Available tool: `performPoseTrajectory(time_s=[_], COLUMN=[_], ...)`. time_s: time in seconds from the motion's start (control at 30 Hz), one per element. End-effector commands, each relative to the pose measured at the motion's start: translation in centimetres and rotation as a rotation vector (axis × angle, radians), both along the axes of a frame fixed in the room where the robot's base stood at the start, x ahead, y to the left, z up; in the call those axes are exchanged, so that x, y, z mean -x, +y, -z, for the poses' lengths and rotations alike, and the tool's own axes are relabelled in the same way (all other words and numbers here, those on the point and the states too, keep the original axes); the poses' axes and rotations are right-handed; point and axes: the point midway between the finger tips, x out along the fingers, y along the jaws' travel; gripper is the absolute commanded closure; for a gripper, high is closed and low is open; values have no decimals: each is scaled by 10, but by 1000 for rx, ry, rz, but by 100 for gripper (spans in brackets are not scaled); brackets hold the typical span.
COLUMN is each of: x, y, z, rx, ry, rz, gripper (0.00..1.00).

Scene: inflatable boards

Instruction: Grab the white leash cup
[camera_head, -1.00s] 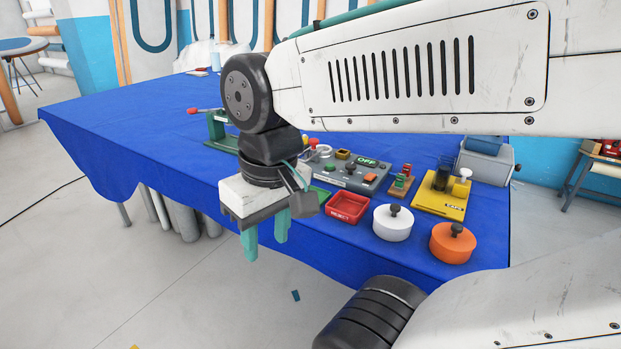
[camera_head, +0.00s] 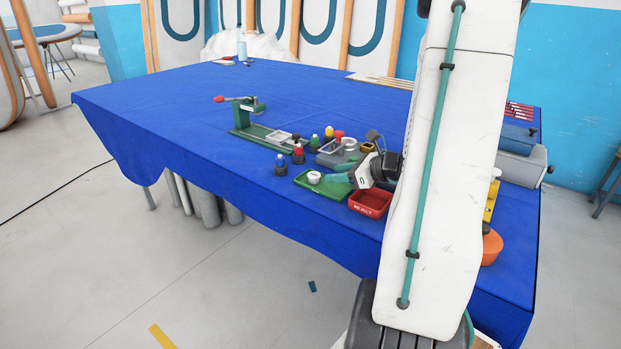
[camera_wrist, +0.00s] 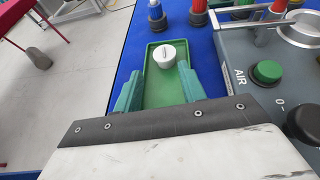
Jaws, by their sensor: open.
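The white leash cup (camera_head: 314,177) is small and round and sits in the green tray (camera_head: 330,192). In the wrist view the cup (camera_wrist: 164,57) stands near the tray's far end, with a slot or bar across its top. My gripper (camera_wrist: 160,76) is open, its two teal fingers apart. The cup appears in line with the gap, at or just beyond the fingertips, with green tray showing on both sides of it. In the head view my gripper (camera_head: 338,178) reaches low over the tray from the right, and its fingers partly overlap each other.
A red REJECT tray (camera_head: 368,204) lies right of the green tray. Several capped bottles (camera_head: 281,166) stand behind and left. A grey panel with a green AIR button (camera_wrist: 267,72) is close on the right. A green lever press (camera_head: 248,108) stands farther back.

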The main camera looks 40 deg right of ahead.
Motion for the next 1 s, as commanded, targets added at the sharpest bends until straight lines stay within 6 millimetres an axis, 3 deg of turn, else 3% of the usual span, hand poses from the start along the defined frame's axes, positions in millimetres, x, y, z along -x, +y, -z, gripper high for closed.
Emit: performPoseTrajectory(time_s=[0.1,0.6,0.9,1.0], x=[-4,-63,-68,-68], y=[-7,10,11,11], z=[7,30,32,32], rx=[-20,-18,-16,-16], ry=[-1,-1,-1,-1], rz=[36,31,33,33], gripper=[59,59,59,84])
